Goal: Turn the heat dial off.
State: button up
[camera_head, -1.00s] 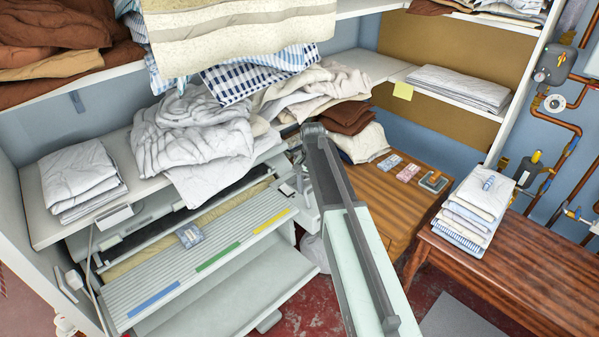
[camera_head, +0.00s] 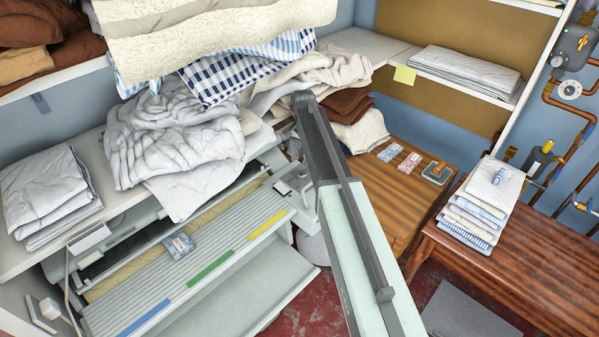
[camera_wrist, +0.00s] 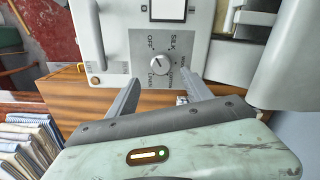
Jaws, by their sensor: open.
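The heat dial (camera_wrist: 160,68) is a round, light knob on a grey panel (camera_wrist: 138,42) in the wrist view. The panel reads OFF and SILK above the knob, with smaller words beside and below it. The exact pointer setting is too small to tell. My gripper (camera_wrist: 159,79) is open, its two grey fingers reaching toward the panel, one either side of the knob's lower part. No contact with the knob shows. In the head view the rotary ironer (camera_head: 190,285) is at left; my arm hides the gripper and the dial.
White crumpled linen (camera_head: 170,140) lies above the ironer, and a checked cloth (camera_head: 245,75) hangs over it. A wooden table (camera_head: 385,185) is behind my arm. A bench (camera_head: 520,265) at right holds a folded stack (camera_head: 480,205). Pipes run along the right wall.

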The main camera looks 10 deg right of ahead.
aim_at(302, 173)
jog(key=f+b, duration=0.6)
jog(key=f, duration=0.1)
jog(key=shift+a+f, duration=0.1)
jog(key=shift+a, duration=0.1)
grip_shut()
